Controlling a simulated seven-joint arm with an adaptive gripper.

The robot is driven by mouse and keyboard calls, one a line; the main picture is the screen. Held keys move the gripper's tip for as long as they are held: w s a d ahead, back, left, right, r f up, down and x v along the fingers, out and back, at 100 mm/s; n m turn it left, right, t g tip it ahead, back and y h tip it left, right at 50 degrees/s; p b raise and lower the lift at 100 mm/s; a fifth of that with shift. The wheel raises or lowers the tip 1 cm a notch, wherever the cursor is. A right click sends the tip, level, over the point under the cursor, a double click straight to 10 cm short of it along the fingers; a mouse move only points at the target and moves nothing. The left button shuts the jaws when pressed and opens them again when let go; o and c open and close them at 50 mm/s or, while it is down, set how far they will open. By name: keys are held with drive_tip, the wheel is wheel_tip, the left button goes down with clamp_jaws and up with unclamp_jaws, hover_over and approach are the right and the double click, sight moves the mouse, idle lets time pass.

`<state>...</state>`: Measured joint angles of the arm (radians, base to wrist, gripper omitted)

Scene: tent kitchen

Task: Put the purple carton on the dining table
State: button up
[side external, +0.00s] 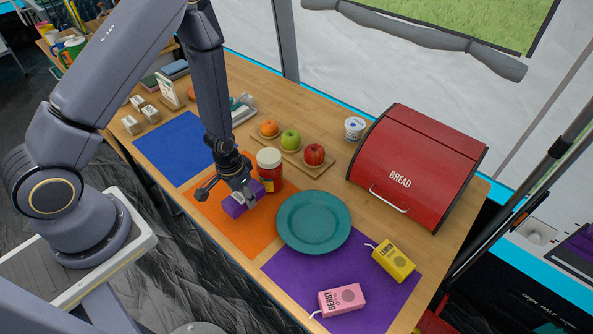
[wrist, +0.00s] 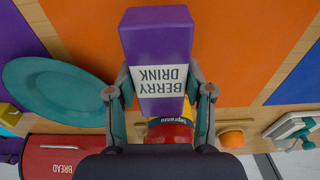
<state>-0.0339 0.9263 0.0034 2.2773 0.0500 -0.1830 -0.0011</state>
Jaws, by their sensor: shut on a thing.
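The purple carton (wrist: 157,45), with a white label reading BERRY DRINK, is held between the two fingers of my gripper (wrist: 160,92) in the wrist view. In the side external view, the purple carton (side external: 234,207) lies roughly level in my gripper (side external: 243,194), over the orange mat, beside a red jar with a white lid. I cannot tell whether its underside touches the mat. The wooden dining table (side external: 370,213) extends under the mats and food.
A teal plate (side external: 314,222) is right of my gripper, close to the red jar (side external: 269,168). A pink carton (side external: 342,299) and a yellow carton (side external: 393,260) lie on the purple mat. A fruit board (side external: 291,157) and red bread box (side external: 420,165) stand behind. The blue mat (side external: 175,147) looks clear.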

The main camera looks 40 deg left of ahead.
drive_tip(key=shift+f, duration=1.6)
drive_tip(key=shift+f, duration=0.1)
drive_tip(key=o, duration=1.3)
drive_tip(key=r, duration=0.4)
drive_tip(key=s+r, duration=0.1)
drive_tip(key=r, duration=0.6)
drive_tip(key=shift+s+r, duration=0.2)
drive_tip(key=shift+r, duration=0.2)
wheel_tip(320, 180, up, 15)
drive_tip(key=t, duration=0.2)
wheel_tip(320, 180, up, 8)
drive_tip(key=t, duration=0.1)
hover_over(239, 197)
drive_tip(key=s, duration=0.3)
drive_tip(key=shift+w+d+r, duration=0.1)
drive_tip(key=shift+w+d, duration=0.05)
drive_tip(key=shift+o, duration=0.5)
drive_tip(key=s+r+t, duration=0.1)
drive_tip(key=s+r, duration=0.5)
drive_tip(key=s, duration=0.1)
drive_tip(key=shift+d+r, duration=0.2)
drive_tip(key=shift+d, duration=0.1)
